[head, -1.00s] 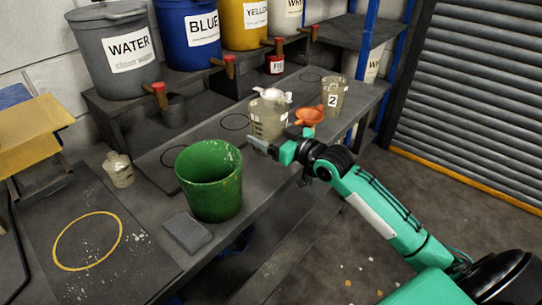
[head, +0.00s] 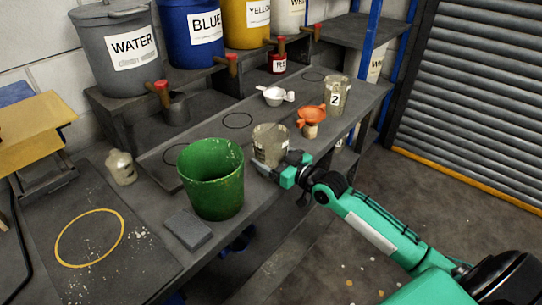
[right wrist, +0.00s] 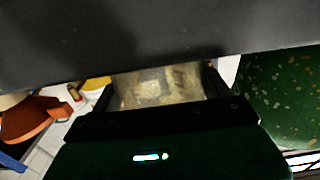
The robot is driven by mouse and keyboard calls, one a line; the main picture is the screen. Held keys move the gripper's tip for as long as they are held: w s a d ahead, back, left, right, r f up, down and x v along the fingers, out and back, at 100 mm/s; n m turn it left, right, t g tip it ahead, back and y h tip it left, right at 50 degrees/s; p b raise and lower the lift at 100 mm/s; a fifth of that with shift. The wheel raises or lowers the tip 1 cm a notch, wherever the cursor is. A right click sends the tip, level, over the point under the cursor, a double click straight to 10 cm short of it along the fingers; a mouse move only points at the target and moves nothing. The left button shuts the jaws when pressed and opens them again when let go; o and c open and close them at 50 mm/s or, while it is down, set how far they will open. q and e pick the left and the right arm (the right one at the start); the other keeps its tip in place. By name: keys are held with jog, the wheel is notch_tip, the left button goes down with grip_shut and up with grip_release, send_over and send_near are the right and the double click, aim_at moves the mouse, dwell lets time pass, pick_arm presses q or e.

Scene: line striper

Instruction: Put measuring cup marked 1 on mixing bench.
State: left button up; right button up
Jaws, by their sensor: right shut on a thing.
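A translucent beige measuring cup (head: 270,143) is upright in my right gripper (head: 278,172), just right of the green bucket (head: 211,181). I cannot read its mark clearly. In the right wrist view the cup (right wrist: 160,86) shows blurred between the jaws (right wrist: 160,105), which are shut on it. A similar cup marked 2 (head: 337,94) stands farther back on the grey bench (head: 205,128). I cannot tell whether the held cup touches the bench. My left gripper is not in view.
An orange funnel (head: 312,115), a white scoop (head: 273,95) and a red tin (head: 277,63) stand behind. A grey block (head: 188,229) lies before the bucket. A small bottle (head: 121,167) and a yellow ring (head: 90,238) are at left.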

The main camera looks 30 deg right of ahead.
jog(key=o, duration=1.2)
jog(key=shift+r, duration=0.15)
jog(key=shift+s+d, duration=0.1)
jog(key=shift+s, duration=0.1)
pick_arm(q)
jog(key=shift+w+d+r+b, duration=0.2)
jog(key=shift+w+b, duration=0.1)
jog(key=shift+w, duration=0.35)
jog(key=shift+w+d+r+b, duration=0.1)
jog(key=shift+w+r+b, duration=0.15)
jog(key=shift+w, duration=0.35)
pick_arm(e)
jog(key=v, duration=1.1)
jog(key=shift+s, duration=0.25)
